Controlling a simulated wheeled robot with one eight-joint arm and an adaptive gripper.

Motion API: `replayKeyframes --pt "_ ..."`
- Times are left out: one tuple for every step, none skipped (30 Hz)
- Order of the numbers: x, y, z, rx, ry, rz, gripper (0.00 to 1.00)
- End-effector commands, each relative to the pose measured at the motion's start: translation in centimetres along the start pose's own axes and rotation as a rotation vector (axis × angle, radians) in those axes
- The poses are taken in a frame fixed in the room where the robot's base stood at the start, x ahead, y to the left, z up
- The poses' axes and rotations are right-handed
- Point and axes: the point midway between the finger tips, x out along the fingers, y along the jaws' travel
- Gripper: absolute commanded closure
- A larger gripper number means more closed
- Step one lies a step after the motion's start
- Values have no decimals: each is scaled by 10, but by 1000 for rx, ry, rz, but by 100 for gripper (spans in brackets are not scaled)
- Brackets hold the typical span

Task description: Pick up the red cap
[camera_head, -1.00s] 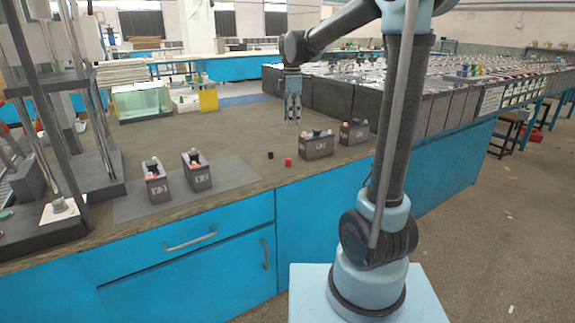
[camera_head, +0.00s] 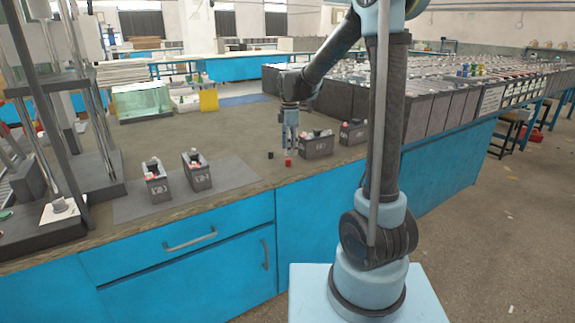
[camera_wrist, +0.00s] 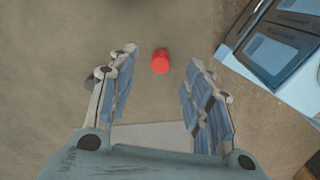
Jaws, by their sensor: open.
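The red cap (camera_head: 288,162) stands on the worktop (camera_head: 240,126) near its front edge, to the left of a dark battery. In the wrist view the red cap (camera_wrist: 160,61) lies beyond the fingertips and between their lines, apart from both fingers. My gripper (camera_head: 289,149) points down above the cap in the head view. In the wrist view my gripper (camera_wrist: 163,62) is open with nothing between its fingers.
A black cap (camera_head: 271,155) sits just left of the red one. Batteries (camera_head: 316,148) and (camera_head: 352,133) stand close on the right. Two more batteries (camera_head: 158,187) and (camera_head: 201,179) stand on a grey mat (camera_head: 232,179) at left. The worktop behind the caps is clear.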

Motion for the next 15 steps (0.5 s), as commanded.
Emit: replayKeyframes --pt "2 0 0 0 0 0 54" --pt "3 0 0 0 0 0 54" --pt "5 0 -1 0 0 0 54" --pt "8 -1 -2 0 0 0 54" --pt "11 -1 -2 0 0 0 54" --pt "15 -1 -4 0 0 0 54" --pt "20 -1 -4 0 0 0 54" --pt "24 -2 -6 0 0 0 54" --pt "29 -2 -7 0 0 0 54" --pt "33 -3 -8 0 0 0 54" --pt "37 -2 -8 1 0 0 54" --pt "41 -2 -8 1 0 0 54" --pt "44 -2 -8 1 0 0 54" --pt "47 -2 -8 1 0 0 54" --pt "50 -2 -8 1 0 0 54"
